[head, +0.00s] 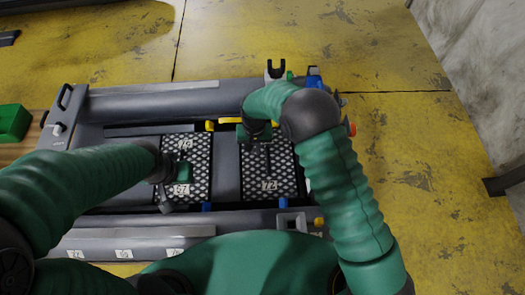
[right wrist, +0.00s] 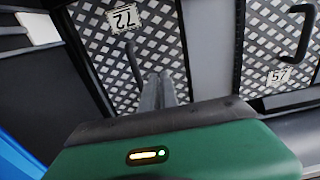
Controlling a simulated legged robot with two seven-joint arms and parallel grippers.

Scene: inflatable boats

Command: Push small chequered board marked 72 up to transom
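The small chequered board marked 72 (head: 282,165) lies in the right part of the grey boat's floor, its label near the bottom edge. My right gripper (head: 258,138) is over the board's upper left part. In the right wrist view its two fingers (right wrist: 161,88) are close together, with nothing seen between them. The board (right wrist: 170,40) and a dark handle (right wrist: 133,62) on it show just beyond the fingers; contact is unclear. My left gripper (head: 168,187) is low over the left chequered board; its fingers are not clear. The transom is largely hidden by my right arm.
The left chequered board (head: 205,165) lies beside it, across a grey gap. The boat's grey tubes (head: 150,101) run along both sides. A yellow bar (head: 230,120) is above the boards. A green box (head: 14,122) stands at far left. The yellow floor (head: 420,200) is clear at right.

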